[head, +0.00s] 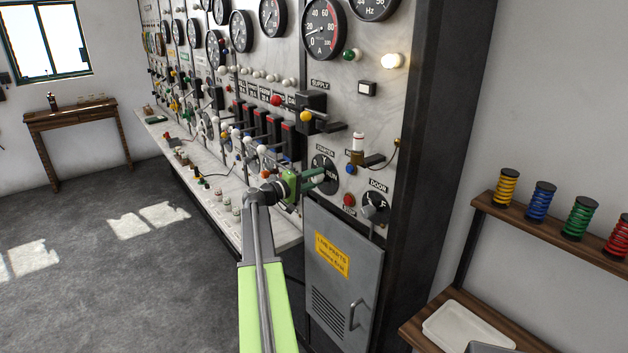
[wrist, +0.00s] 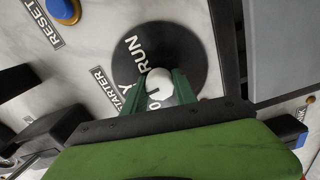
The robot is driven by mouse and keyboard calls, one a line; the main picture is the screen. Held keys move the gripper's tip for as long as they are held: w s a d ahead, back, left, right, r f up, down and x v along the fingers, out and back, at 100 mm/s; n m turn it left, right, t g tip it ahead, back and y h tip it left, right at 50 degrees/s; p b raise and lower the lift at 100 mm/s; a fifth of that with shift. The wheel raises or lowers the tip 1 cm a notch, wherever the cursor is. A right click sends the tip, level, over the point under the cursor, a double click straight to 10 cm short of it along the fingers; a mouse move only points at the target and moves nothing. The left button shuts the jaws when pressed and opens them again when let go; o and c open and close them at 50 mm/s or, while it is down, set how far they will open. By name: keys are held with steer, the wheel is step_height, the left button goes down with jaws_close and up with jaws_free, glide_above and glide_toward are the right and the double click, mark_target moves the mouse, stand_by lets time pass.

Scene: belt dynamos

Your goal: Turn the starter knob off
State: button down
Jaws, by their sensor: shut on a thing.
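The starter dial is a black round plate with white lettering on the marble panel; it shows in the head view (head: 322,160) below the STARTER label and in the wrist view (wrist: 187,45). RUN, a Y and a partly covered O can be read on it. The starter knob (wrist: 159,80) shows as a pale rounded end at the dial's middle. My gripper (wrist: 160,88) has green fingers on both sides of the knob and is shut on it. In the head view my gripper (head: 318,178) hides most of the knob, and its exact pointing direction is unclear.
A red stop button (head: 349,199), the DOOR knob (head: 374,205) and a blue RESET button (wrist: 62,10) are close by. Black-handled switches (head: 288,135) stick out to the left. A grey cabinet door (head: 343,270) is below. The floor at left is clear.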

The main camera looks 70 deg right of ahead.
steer(key=n, duration=0.5)
steer(key=shift+d+r+n, duration=0.1)
steer(key=shift+n, duration=0.2)
steer(key=n, duration=0.4)
steer(key=shift+n, duration=0.7)
steer(key=c, duration=1)
jaws_free()
steer(key=shift+w+a, duration=0.15)
steer(key=shift+a, duration=0.15)
steer(key=v, duration=1.6)
steer(key=shift+w+a, duration=0.15)
steer(key=shift+a, duration=0.2)
